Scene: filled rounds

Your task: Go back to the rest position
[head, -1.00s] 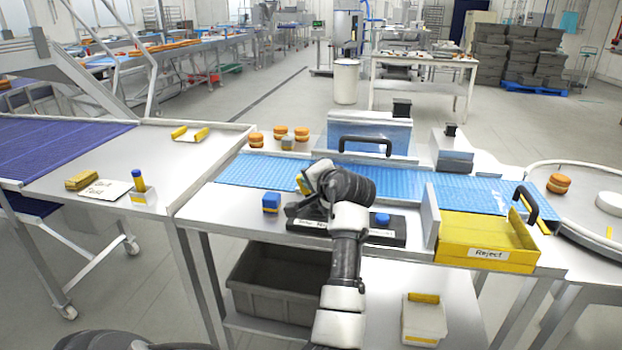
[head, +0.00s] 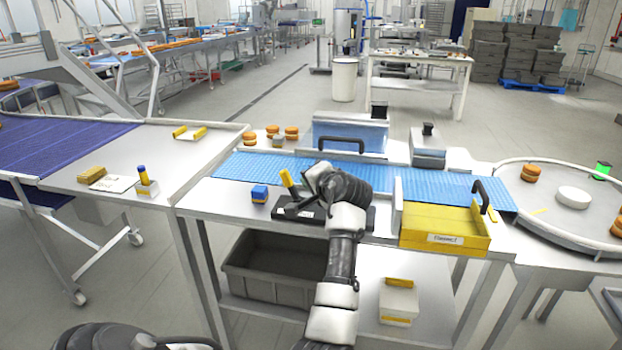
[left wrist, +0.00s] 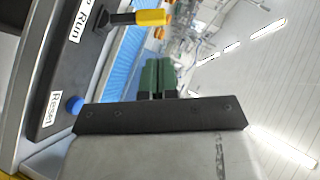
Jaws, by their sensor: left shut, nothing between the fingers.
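My left arm comes up from the bottom middle of the head view. Its dark hand (head: 322,180) is above the black control panel (head: 292,210), with its fingertips hidden there. In the left wrist view the green fingers (left wrist: 157,76) are together with nothing between them. The panel also shows in that view (left wrist: 50,110), with a yellow-handled lever (left wrist: 152,17), a blue button (left wrist: 73,104) and "Run" and "Reset" labels. The lever's yellow handle (head: 286,178) stands beside the hand in the head view, and a gap separates it from the fingers in the wrist view. My right gripper is not in view.
A blue belt (head: 260,170) runs behind the panel. A yellow reject tray (head: 445,240) stands to the right, a blue block (head: 260,193) to the left. A grey bin (head: 262,285) and a white-and-yellow box (head: 398,303) are below. A round table (head: 555,205) is at right.

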